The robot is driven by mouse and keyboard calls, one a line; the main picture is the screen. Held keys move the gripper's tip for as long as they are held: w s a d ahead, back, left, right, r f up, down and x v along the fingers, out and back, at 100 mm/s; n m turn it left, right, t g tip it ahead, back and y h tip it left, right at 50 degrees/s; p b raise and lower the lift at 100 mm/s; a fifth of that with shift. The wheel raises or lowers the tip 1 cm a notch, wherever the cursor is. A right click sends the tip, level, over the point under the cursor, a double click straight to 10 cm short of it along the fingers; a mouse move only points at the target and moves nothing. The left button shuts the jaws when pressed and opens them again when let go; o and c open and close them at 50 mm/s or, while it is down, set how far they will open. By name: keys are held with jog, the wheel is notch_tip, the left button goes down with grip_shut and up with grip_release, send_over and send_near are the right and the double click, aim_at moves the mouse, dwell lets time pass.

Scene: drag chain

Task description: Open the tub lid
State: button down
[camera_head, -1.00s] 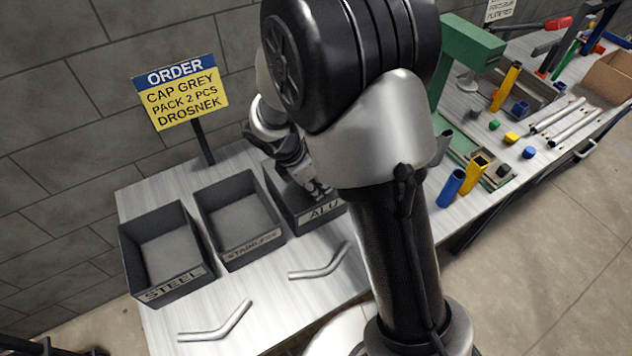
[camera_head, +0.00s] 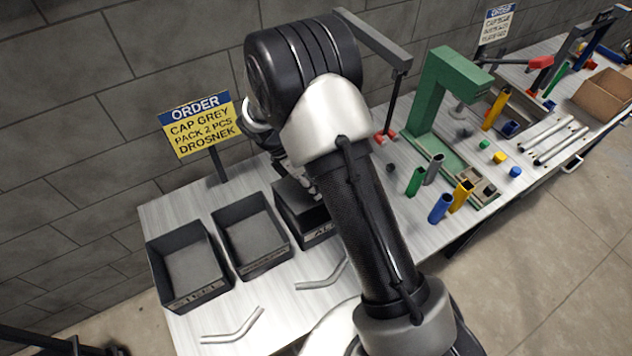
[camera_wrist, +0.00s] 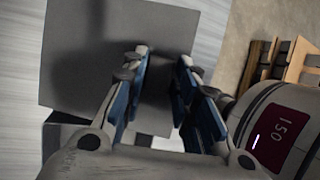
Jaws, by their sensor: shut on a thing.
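My gripper (camera_wrist: 160,85) is shut, its blue-padded fingers over a flat grey square plate, which looks like the tub lid (camera_wrist: 85,55), in the wrist view. The part between the fingertips is hidden, and a visible gap shows between the pads nearer the palm. In the head view my gripper is mostly behind my arm, at the tub labelled ALU (camera_head: 318,236). My arm covers much of that tub, so I cannot tell how far the lid is off its rim.
Open empty tubs, STEEL (camera_head: 190,300) and STAINLESS (camera_head: 262,262), stand left of it. Bent metal tubes (camera_head: 235,326) lie in front. An order sign (camera_head: 200,125) stands behind. A green press (camera_head: 440,95) and coloured tubes (camera_head: 440,207) stand on the right.

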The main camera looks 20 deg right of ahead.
jog(key=w+a+r+p, duration=0.3)
jog(key=w+r, duration=0.3)
jog(key=w, duration=0.5)
jog(key=shift+w+g+p, duration=0.3)
jog(key=shift+g+p, duration=0.1)
jog(key=shift+a, duration=0.15)
dwell(0.4)
jog(key=c, duration=1.7)
grip_release()
jog(key=shift+w, duration=0.1)
jog(key=o, duration=0.9)
jog(key=shift+w+f, duration=0.3)
jog(key=shift+w, duration=0.3)
jog(key=shift+s+r, duration=0.1)
jog(key=shift+r, duration=0.05)
jog(key=shift+c, duration=0.3)
jog(key=shift+c, duration=0.3)
